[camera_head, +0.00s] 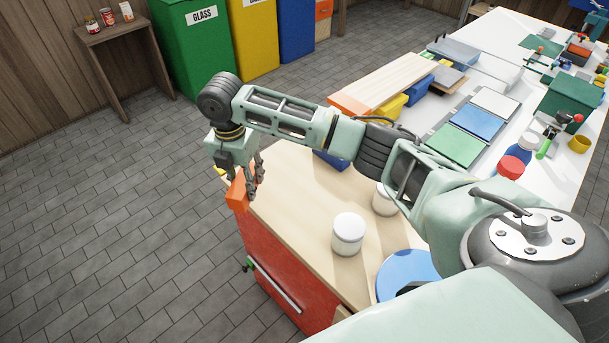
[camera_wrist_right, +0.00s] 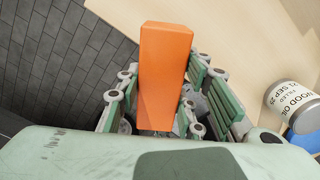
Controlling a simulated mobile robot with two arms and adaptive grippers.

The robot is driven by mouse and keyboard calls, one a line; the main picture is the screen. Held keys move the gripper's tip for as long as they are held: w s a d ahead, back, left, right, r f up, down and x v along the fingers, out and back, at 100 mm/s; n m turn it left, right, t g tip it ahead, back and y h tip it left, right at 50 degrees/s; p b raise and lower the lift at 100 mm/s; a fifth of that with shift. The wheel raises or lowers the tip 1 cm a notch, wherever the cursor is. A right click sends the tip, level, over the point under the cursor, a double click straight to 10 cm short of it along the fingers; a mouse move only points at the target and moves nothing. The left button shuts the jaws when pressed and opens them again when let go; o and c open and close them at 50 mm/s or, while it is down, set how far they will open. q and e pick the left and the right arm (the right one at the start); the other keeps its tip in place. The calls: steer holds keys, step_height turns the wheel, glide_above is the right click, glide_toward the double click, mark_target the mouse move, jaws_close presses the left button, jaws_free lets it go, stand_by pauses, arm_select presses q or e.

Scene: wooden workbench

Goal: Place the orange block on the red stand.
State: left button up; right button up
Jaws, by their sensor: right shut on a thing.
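I cannot pick out a red stand with certainty; my arm covers part of the bench. My left gripper is not in view.
A white jar (camera_head: 348,234) and a blue round thing (camera_head: 404,270) are on the wooden top (camera_head: 300,210). Another white jar (camera_head: 384,199) is partly behind my arm. Grey floor lies left of the bench.

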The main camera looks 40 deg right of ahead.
steer(key=w+r+n+b, duration=0.1)
steer(key=w+r+n, duration=0.4)
steer(key=n, duration=0.5)
steer(key=n+p, duration=0.2)
glide_above(275, 199)
step_height(275, 199, down, 7)
steer(key=shift+r, duration=0.15)
steer(key=shift+f+p, duration=0.35)
steer(key=shift+f, duration=1.65)
steer(key=shift+f, duration=0.1)
steer(key=o, duration=1.3)
steer(key=shift+c, duration=0.2)
